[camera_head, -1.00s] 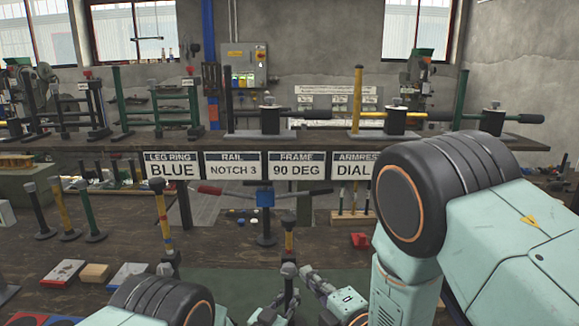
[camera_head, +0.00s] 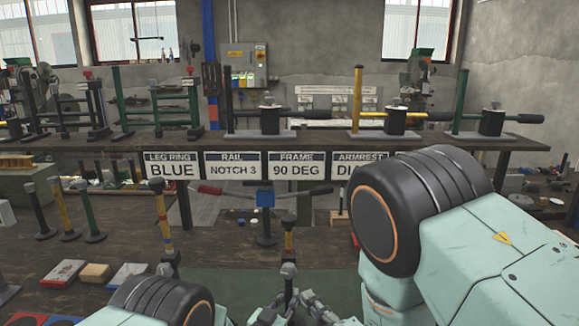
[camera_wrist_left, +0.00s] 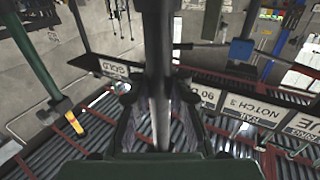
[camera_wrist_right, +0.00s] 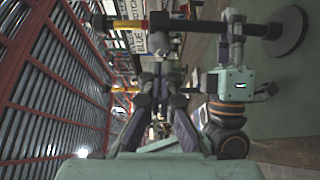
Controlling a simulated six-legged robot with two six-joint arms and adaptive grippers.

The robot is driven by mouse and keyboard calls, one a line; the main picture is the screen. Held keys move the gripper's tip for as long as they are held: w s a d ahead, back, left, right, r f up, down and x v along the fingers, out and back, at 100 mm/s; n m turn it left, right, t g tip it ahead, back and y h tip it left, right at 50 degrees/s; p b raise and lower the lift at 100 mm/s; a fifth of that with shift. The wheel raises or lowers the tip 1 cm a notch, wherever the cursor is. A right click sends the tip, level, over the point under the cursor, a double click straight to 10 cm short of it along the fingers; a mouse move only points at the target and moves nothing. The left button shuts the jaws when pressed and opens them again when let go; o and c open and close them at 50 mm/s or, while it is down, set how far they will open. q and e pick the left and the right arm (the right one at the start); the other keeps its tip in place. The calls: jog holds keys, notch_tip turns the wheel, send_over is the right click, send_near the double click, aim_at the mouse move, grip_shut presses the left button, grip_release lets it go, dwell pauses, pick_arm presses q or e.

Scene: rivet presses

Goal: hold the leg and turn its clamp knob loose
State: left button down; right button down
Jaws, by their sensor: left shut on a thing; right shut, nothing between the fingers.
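In the left wrist view, this tube (camera_wrist_left: 158,85) runs between the fingers. In the right wrist view, the leg lies across the top, its round base (camera_wrist_right: 288,35) at right. My right gripper (camera_head: 307,296) is shut and empty, just right of the leg and below the collar. Its fingers (camera_wrist_right: 160,78) point toward the collar; contact is unclear.
Another banded leg (camera_head: 163,225) stands to the left. Several more legs (camera_head: 64,210) stand farther left, near red, wooden and blue blocks (camera_head: 95,272). A blue-centred press with a crossbar (camera_head: 265,198) stands behind the leg. A shelf with signs (camera_head: 220,165) spans the back.

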jog(key=w+f, duration=0.1)
jog(key=w, duration=0.5)
jog(key=shift+w+f, duration=0.15)
jog(key=shift+w, duration=0.1)
jog(key=shift+a+r, duration=0.2)
jog(key=shift+a, duration=0.25)
dwell(0.9)
jog(key=shift+d+r, duration=0.1)
jog(key=shift+r, duration=0.7)
jog(key=shift+a+r, duration=0.2)
jog(key=shift+r, duration=0.2)
jog(key=shift+d, duration=0.2)
jog(key=s, duration=0.6)
jog(key=shift+d, duration=0.3)
dwell(0.3)
